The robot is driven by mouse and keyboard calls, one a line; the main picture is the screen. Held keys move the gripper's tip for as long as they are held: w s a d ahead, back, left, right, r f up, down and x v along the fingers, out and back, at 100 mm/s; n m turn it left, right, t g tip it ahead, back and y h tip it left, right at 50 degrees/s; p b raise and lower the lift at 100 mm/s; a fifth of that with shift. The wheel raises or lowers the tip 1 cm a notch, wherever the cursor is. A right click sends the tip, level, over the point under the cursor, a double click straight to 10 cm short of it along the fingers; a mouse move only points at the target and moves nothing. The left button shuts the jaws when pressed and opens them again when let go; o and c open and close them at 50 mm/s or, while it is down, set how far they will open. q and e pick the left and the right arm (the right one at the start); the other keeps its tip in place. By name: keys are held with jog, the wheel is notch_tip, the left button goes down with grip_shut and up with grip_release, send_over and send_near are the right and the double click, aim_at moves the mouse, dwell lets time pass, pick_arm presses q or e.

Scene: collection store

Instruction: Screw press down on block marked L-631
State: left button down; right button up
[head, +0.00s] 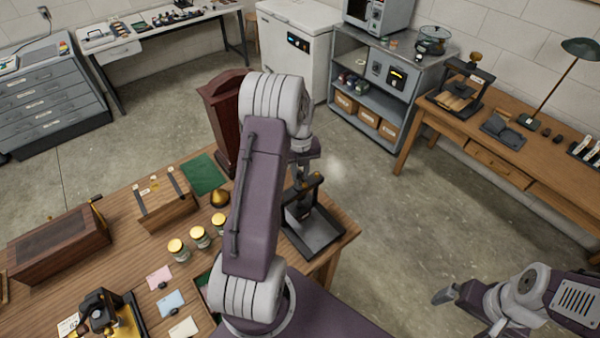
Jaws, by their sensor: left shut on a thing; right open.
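A black press-like stand (318,236) with a flat base and an upright frame is at the right end of the near wooden table. My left gripper (305,184) is at the top of this stand, shut on its upper part; my arm partly hides the contact. A second press (480,72), a black frame with a brass knob over a wooden block (452,101), stands on the right bench. I cannot read any L-631 mark. My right gripper (456,293) is open and empty over the floor at lower right.
The near table (130,235) also holds a wooden chest (60,245), a strapped box (165,202), several brass-lidded jars (200,237), coloured cards (170,303) and a black-and-brass device (103,312). A dark red wooden case (222,115) stands behind. Floor (400,215) between table and right bench is clear.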

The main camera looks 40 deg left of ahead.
aim_at(300, 175)
dwell(0.7)
pick_arm(q)
jog(key=c, duration=1.3)
grip_release()
jog(key=shift+o, duration=0.2)
jog(key=shift+r, duration=0.35)
notch_tip(300, 175, up, 8)
jog(key=b, duration=0.2)
jog(key=shift+r, duration=0.15)
